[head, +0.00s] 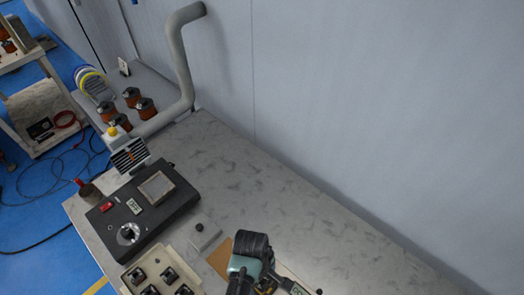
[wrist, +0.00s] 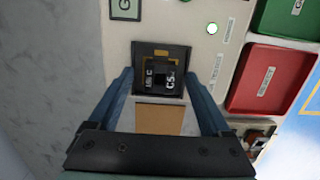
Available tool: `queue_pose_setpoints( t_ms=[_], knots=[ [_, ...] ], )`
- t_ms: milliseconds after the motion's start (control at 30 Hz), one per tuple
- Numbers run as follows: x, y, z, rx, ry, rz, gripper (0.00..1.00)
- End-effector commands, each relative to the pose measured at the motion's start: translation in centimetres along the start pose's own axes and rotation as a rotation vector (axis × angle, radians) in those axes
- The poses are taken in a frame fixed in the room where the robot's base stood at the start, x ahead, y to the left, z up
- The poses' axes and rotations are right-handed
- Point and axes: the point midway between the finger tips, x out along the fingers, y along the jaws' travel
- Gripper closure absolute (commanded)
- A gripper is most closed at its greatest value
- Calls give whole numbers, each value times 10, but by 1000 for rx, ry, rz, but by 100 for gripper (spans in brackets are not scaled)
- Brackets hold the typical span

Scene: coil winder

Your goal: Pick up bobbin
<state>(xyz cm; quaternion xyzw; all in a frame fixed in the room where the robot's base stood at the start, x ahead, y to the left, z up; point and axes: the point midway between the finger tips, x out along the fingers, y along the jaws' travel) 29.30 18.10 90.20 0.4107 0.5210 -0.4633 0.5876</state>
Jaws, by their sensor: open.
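In the wrist view a small dark block marked "C5" (wrist: 165,77), which looks like the bobbin, sits in a black square holder (wrist: 139,52) on a pale panel. My gripper (wrist: 160,74) is open, with one blue finger to the left of the block and one to the right. It looks apart from the block on both sides, though depth is hard to tell. In the head view the end of my arm (head: 250,262) is over the bench at bottom centre; the fingers and the block are hidden there.
A brown pad (wrist: 160,118) lies just below the holder. A red bin (wrist: 272,80) and a green bin (wrist: 288,18) stand to the right. In the head view a beige tray of dark parts (head: 188,256) and a black control box (head: 147,215) lie left of my arm.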

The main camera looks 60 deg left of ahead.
Motion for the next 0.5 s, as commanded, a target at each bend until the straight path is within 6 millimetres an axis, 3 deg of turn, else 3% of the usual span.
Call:
queue_pose_setpoints(
  t_ms=[167,500],
  knots=[
    [0,0,0,0,0,0,18],
    [0,0,0,0,0,0,77]
  ],
)
